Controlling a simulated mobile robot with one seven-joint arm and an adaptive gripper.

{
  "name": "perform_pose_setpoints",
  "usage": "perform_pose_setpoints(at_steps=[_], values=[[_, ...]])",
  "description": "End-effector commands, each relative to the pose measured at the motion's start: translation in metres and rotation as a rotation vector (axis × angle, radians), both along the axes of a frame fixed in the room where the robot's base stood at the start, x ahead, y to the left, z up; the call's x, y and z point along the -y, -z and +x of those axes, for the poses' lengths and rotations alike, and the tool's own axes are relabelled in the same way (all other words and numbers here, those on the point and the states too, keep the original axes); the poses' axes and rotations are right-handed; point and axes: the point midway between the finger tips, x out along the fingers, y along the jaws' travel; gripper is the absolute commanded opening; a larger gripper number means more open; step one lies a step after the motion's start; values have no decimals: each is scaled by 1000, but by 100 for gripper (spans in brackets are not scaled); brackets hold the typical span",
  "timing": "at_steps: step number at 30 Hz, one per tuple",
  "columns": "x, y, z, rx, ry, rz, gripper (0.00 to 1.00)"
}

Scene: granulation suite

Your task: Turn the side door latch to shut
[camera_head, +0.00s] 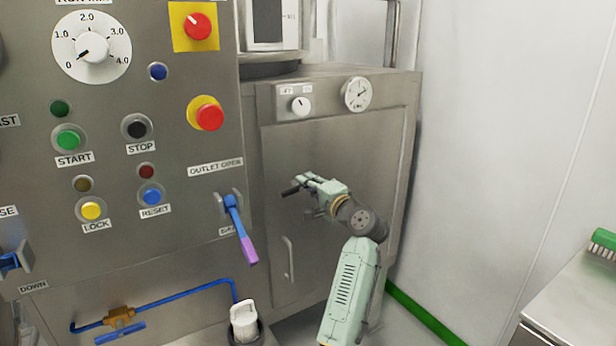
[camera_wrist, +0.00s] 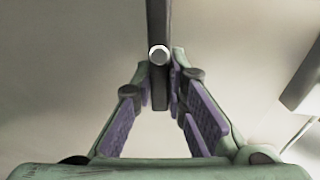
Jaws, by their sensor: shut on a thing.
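The side door latch is a dark bar (camera_head: 290,191) on the brushed metal side door (camera_head: 335,142). In the wrist view the latch (camera_wrist: 158,25) runs upright, with a bright round pivot bolt on it. My gripper (camera_wrist: 162,82) has its purple-padded fingers closed in on the lower end of the bar, below the bolt. In the camera_head view my gripper (camera_head: 308,187) is at the door's left-middle part, and the fingers hide part of the latch.
A pale bar handle (camera_head: 289,259) is lower on the door. A gauge (camera_head: 357,94) and a small knob (camera_head: 301,105) are above it. The control panel (camera_head: 190,110) with a purple-tipped blue lever (camera_head: 240,230) stands left. A wall is right, and a metal bench (camera_head: 575,305) is lower right.

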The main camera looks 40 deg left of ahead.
Motion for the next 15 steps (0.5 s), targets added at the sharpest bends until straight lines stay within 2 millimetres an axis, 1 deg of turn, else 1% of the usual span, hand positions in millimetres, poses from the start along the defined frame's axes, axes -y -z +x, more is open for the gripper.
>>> perform_pose_setpoints(at_steps=[6, 15], values=[[1, 3, 1, -94, 2, 35, 0], [1, 6, 1, -141, 2, 54, 0]])
